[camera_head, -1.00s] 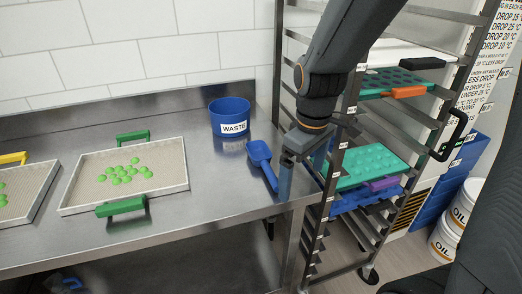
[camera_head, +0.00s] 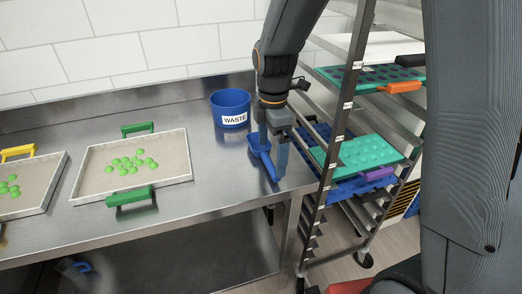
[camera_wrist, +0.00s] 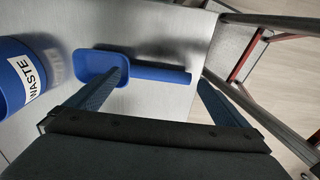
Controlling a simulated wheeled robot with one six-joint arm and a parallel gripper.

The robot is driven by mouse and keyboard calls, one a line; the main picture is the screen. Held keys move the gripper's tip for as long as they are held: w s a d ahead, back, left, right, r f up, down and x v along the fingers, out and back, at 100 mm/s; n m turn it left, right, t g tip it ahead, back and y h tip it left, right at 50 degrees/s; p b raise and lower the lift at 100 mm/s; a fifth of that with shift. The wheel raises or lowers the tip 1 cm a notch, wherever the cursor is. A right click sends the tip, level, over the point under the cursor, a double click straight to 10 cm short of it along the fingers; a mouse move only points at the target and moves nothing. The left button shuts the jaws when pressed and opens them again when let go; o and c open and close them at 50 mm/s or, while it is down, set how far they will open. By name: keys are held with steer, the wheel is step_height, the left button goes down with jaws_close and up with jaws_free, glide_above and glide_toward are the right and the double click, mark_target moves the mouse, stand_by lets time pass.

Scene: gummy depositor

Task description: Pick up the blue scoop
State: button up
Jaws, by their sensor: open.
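The blue scoop (camera_head: 264,152) lies on the steel table near its right end, just in front of the waste bin. In the wrist view the scoop (camera_wrist: 101,63) has its bowl at the left and its handle (camera_wrist: 160,74) pointing right. My gripper (camera_head: 277,170) points down over the scoop and partly covers it in the head view. In the wrist view my gripper (camera_wrist: 160,78) is open, its fingers apart with the handle running across beyond them. I cannot tell how far the fingertips are above the handle.
A blue waste bin (camera_head: 231,108) stands behind the scoop. A white-walled tray (camera_head: 90,165) with green gummies and green handles is to the left, beside another tray (camera_head: 52,178). A metal rack (camera_head: 339,120) with teal moulds stands close to the right of the table end.

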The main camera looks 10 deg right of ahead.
mark_target(270, 162)
steer(key=shift+a+f+p, duration=0.2)
steer(key=shift+f+p, duration=0.35)
steer(key=shift+f, duration=1.4)
steer(key=c, duration=0.8)
steer(key=shift+r, duration=0.15)
step_height(270, 162, up, 10)
steer(key=shift+f+b, duration=0.1)
steer(key=shift+b, duration=1)
